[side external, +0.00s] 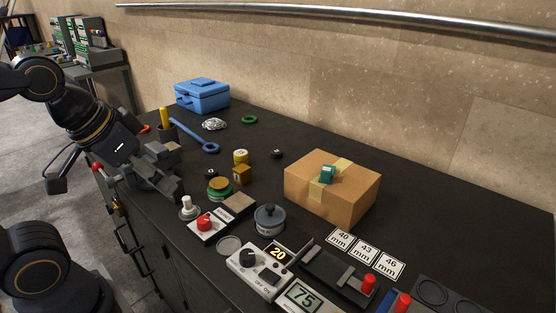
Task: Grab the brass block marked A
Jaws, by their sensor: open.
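A small brass-coloured block (242,175) sits on the dark bench, left of the cardboard box; any letter on it is too small to read. A yellow cylinder (240,156) stands just behind it. A round green and yellow piece (219,188) lies in front and to its left. My gripper (173,170) is at the left edge of the bench, open and empty. It is to the left of the brass block and apart from it.
A small black piece (211,171) lies between my gripper and the block. A blue toolbox (202,96) is at the back.

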